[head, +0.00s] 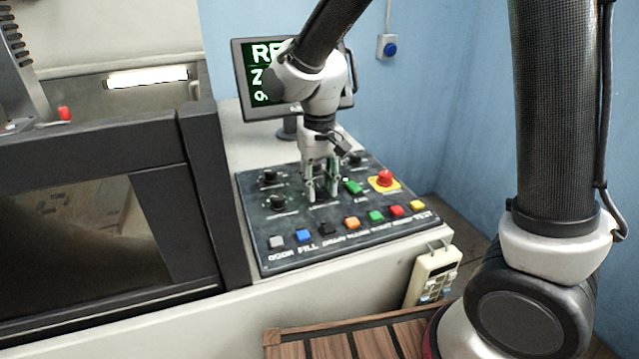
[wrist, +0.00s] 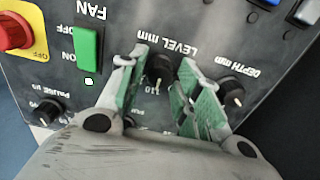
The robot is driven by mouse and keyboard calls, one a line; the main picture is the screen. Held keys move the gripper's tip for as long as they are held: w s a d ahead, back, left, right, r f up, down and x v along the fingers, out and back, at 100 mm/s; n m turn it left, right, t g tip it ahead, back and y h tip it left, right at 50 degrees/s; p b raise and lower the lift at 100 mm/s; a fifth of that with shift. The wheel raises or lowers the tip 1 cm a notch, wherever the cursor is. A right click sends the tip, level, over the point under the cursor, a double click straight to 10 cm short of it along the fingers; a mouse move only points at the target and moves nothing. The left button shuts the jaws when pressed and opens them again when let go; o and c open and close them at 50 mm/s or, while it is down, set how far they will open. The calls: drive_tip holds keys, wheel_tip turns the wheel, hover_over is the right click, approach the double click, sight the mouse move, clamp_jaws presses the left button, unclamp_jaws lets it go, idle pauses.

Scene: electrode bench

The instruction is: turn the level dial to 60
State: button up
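The level dial (wrist: 160,69) is a small black knob on the dark control panel, under an upside-down "LEVEL mm" label in the wrist view. Its pale pointer mark faces the lower edge of the picture, near printed digits that look like 10. My gripper (wrist: 163,60) is open, with one green-padded finger on each side of the dial and gaps visible between pads and knob. In the head view my gripper (head: 321,192) points down at the middle of the panel (head: 262,225), and its fingers largely hide the dial.
The depth dial (wrist: 231,91) sits right of the fingers, with the green fan switch (wrist: 88,49) and red stop button (wrist: 14,32) to the left. A row of coloured buttons (head: 351,223) lines the panel's front. A monitor (head: 246,85) stands behind, its text partly hidden by my arm.

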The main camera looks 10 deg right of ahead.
clamp_jaws()
drive_tip(key=shift+n, duration=0.3)
drive_tip(key=n, duration=0.4)
drive_tip(key=shift+n, duration=2.2)
drive_tip(key=o, duration=0.5)
unclamp_jaws()
drive_tip(key=shift+o, duration=0.2)
